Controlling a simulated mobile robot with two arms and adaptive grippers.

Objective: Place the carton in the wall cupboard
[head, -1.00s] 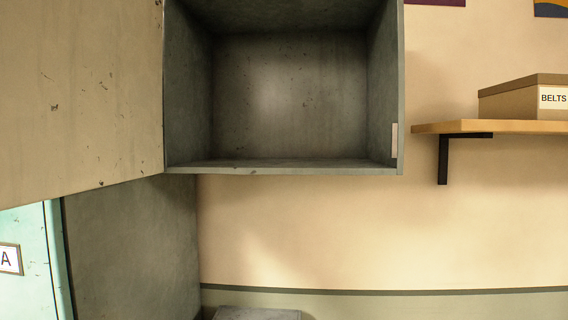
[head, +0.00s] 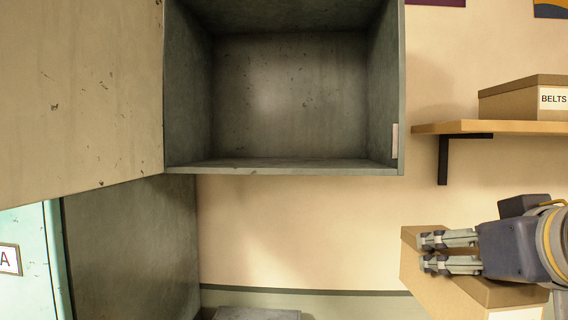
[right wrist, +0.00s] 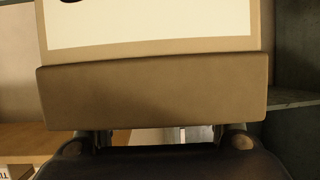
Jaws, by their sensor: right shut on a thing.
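The wall cupboard (head: 285,169) hangs at the upper middle of the head view. It is empty as far as I see, and its door (head: 80,95) stands open to the left. The brown carton (head: 440,297) is at the lower right, below and to the right of the cupboard, partly cut off by the frame. My right gripper (head: 430,252) is shut on the carton at its lid. In the right wrist view the carton's lid edge (right wrist: 150,92) and a white label fill the middle. My left gripper is not in view.
A wooden shelf (head: 500,127) with a box labelled BELTS (head: 515,100) is on the wall right of the cupboard, above my right gripper. A grey-green panel (head: 130,250) stands below the door. The wall under the cupboard is clear.

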